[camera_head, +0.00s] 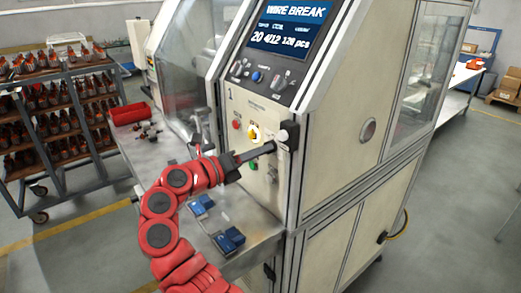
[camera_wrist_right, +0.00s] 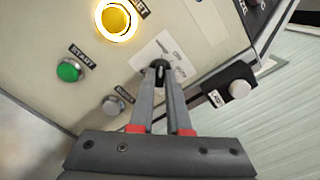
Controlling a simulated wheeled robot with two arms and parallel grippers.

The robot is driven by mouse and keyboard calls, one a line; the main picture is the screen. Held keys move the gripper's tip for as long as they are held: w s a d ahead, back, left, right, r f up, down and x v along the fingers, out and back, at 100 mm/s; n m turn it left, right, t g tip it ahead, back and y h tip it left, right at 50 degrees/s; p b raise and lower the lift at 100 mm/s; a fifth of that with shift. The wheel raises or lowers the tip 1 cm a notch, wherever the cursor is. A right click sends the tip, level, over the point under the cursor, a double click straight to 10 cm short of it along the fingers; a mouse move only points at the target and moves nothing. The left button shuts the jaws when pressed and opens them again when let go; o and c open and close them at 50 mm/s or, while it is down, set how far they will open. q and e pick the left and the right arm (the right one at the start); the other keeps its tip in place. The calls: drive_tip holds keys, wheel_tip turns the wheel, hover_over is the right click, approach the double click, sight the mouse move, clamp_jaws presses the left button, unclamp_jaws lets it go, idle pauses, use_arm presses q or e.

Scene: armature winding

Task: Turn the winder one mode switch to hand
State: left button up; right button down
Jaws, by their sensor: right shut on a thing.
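The winder's control panel (camera_head: 263,108), marked "1", is on the cream machine in the head view. My right gripper (camera_head: 272,145) reaches it from the lower left. In the right wrist view, my right gripper (camera_wrist_right: 159,78) is shut on the mode switch (camera_wrist_right: 158,66), a small dark knob on a white label plate (camera_wrist_right: 150,52). The fingers hide most of the knob, and I cannot read which way it points. A lit yellow button (camera_wrist_right: 116,19), a green button (camera_wrist_right: 69,71) and a grey button (camera_wrist_right: 112,105) sit nearby. My left gripper is not in view.
A screen (camera_head: 290,28) above reads "WIRE BREAK". A black box with a white button (camera_wrist_right: 239,89) stands out close to the right of the switch. A rack (camera_head: 60,110) stands at left.

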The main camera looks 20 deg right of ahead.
drive_tip(key=c, duration=0.9)
unclamp_jaws()
drive_tip(key=shift+b+v, duration=1.85)
drive_tip(key=shift+v, duration=6.85)
